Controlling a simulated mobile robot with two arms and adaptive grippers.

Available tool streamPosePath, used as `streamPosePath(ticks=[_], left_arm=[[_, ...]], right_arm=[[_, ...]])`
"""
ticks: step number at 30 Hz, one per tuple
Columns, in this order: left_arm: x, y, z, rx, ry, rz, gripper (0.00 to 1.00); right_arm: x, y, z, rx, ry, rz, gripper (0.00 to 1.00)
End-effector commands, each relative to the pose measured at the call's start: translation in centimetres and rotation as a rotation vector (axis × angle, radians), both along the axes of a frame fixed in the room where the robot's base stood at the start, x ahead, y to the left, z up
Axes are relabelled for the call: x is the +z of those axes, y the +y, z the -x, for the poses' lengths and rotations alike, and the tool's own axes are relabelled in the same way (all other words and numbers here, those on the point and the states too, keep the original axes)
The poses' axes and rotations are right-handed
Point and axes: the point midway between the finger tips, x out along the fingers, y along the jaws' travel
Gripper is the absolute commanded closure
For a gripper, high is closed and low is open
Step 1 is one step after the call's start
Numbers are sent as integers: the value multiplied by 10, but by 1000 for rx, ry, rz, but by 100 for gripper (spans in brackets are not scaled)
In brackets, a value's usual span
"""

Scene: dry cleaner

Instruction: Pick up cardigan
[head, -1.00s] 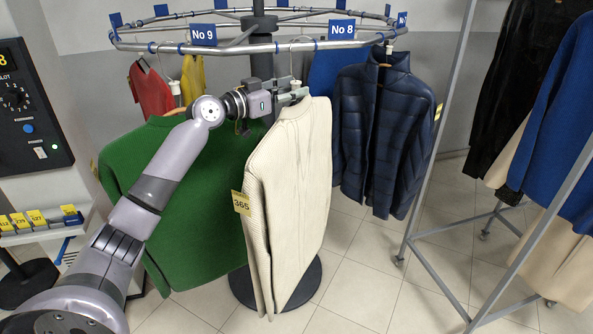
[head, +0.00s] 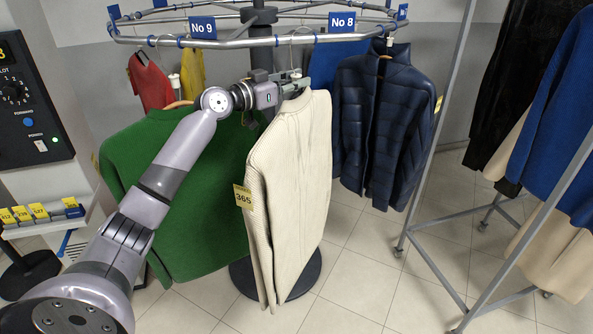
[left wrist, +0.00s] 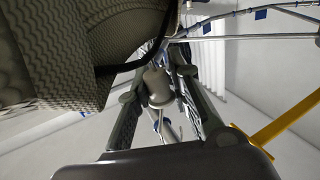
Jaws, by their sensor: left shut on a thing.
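The cream knitted cardigan (head: 292,190) hangs on a hanger below the round rail, with a yellow tag 365 on its left edge. My left gripper (head: 292,83) is at its collar, just under the rail. In the left wrist view, the gripper (left wrist: 158,105) is shut with a pale knob of the hanger (left wrist: 157,85) between its fingers. Ribbed knit of the cardigan shows at the upper left there. The hanger's hook rises to the rail; whether it is clear of the rail I cannot tell. My right gripper is out of view.
The round rail (head: 235,43) carries a green sweater (head: 190,220) to the left and a navy puffer jacket (head: 385,120) to the right. A grey rack (head: 440,140) with dark, blue and cream clothes stands at the right. A control panel (head: 30,110) is at the left.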

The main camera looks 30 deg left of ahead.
Motion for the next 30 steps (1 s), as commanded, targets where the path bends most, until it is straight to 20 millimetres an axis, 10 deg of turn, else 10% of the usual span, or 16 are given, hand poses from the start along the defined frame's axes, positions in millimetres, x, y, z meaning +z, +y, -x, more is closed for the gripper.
streamPosePath(ticks=[30], left_arm=[[21,0,0,0,-7,-1,100]], right_arm=[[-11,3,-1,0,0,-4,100]])
